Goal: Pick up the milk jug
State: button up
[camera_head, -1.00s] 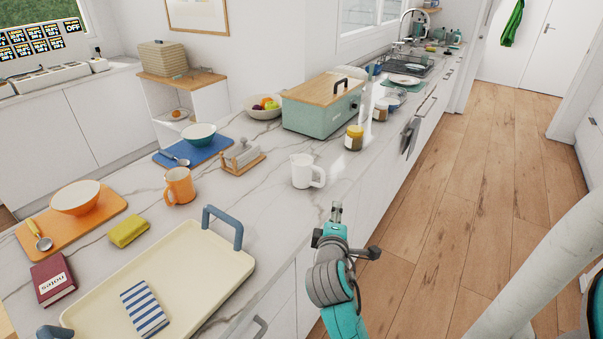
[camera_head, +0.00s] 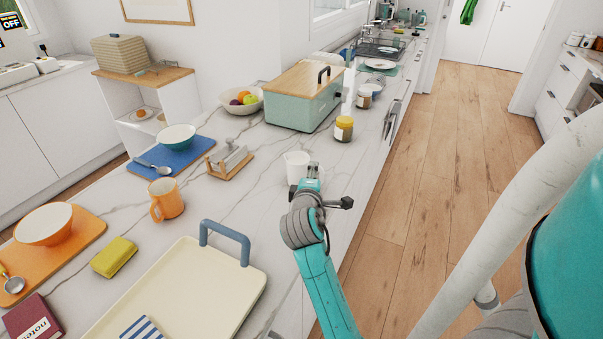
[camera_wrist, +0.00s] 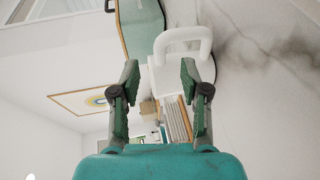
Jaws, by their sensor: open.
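The white milk jug (camera_head: 296,166) stands upright on the marble counter near its front edge. In the head view my gripper (camera_head: 312,172) is right at the jug and hides its lower right part. In the wrist view the jug (camera_wrist: 160,78) lies straight ahead, between and beyond the two fingers, with its handle (camera_wrist: 185,42) towards the upper right. My gripper (camera_wrist: 158,85) is open, and nothing is held in it. I cannot tell whether a finger touches the jug.
A cream tray (camera_head: 215,312) with blue handles lies in front on the left. A wooden-based butter dish (camera_head: 228,160), an orange mug (camera_head: 166,199), a green bread bin (camera_head: 300,100) and a mustard-coloured jar (camera_head: 344,128) stand around. The floor on the right is clear.

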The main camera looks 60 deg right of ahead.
aim_at(304, 172)
jog(key=shift+x, duration=3.1)
grip_shut()
